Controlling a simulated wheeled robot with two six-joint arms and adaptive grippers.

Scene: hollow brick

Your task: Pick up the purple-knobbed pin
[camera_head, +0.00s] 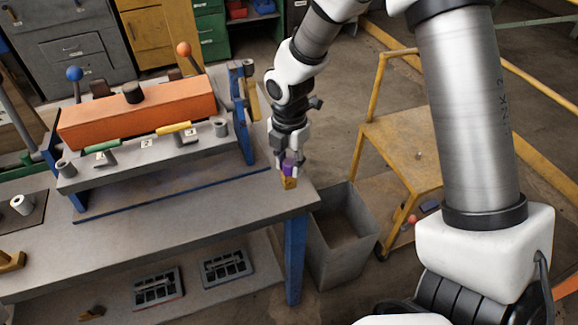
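The purple knob of the pin (289,170) shows at the right end of the bench, just above a small yellow-brown block (288,183) near the bench's edge. My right gripper (290,162) points down from above, with its fingers at the knob. The fingers hide part of the knob, and the pin's shaft is not visible. I cannot tell whether the fingers press on the knob or only stand around it. My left gripper is not in view.
A grey bench (200,226) carries a press with an orange beam (140,112) left of my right gripper. A grey open bin (341,235) stands on the floor beside the bench. A yellow step stand (405,140) is farther right.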

